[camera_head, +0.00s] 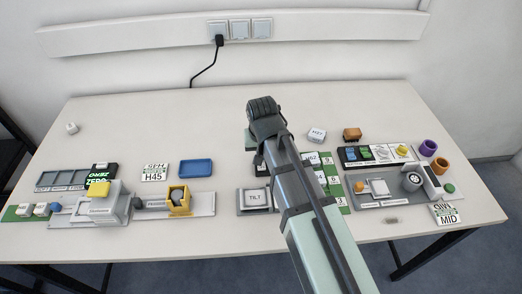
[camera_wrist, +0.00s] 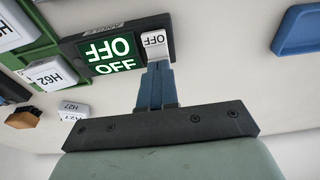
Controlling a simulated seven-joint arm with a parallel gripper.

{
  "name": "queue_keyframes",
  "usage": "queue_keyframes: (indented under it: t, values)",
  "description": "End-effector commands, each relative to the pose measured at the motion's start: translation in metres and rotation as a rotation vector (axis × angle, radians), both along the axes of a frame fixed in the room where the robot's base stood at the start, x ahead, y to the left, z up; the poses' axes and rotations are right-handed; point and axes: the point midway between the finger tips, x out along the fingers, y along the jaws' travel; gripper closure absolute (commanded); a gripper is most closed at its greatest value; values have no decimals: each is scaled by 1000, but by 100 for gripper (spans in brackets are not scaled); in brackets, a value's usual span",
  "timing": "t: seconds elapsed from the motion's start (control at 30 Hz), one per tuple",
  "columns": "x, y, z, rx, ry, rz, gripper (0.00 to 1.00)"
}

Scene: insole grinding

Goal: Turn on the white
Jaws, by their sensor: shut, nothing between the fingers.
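A white rocker switch (camera_wrist: 155,42) marked OFF shows at the top centre of the wrist view. It sits at one end of a dark panel beside a lit green display (camera_wrist: 111,53) that reads OFF. My gripper (camera_wrist: 155,66) is shut and empty, its blue fingertips right at the edge of the switch. I cannot tell whether they touch it. In the head view my arm covers the middle of the table, and the switch and fingertips are hidden behind it.
On the table (camera_head: 150,120), a blue tray (camera_head: 196,168) lies left of my arm, near an H45 card (camera_head: 154,172). A TILT block (camera_head: 257,197) is close by the arm. Purple (camera_head: 428,147) and orange (camera_head: 440,165) cups stand at the right. The back left is mostly clear.

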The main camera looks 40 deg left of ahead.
Motion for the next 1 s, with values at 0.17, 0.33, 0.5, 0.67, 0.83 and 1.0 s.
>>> queue_keyframes:
  t: [0.17, 0.33, 0.5, 0.67, 0.83, 1.0]
  values:
    - [0, 0, 0, 0, 0, 0, 100]
    - [1, 1, -1, 0, 0, 0, 100]
    - [3, 3, -5, 0, 0, 0, 100]
    - [2, 2, -6, -1, 1, 0, 100]
    - [-1, -1, -5, -2, 2, 0, 100]
    - [-5, -5, -4, -1, 1, 0, 100]
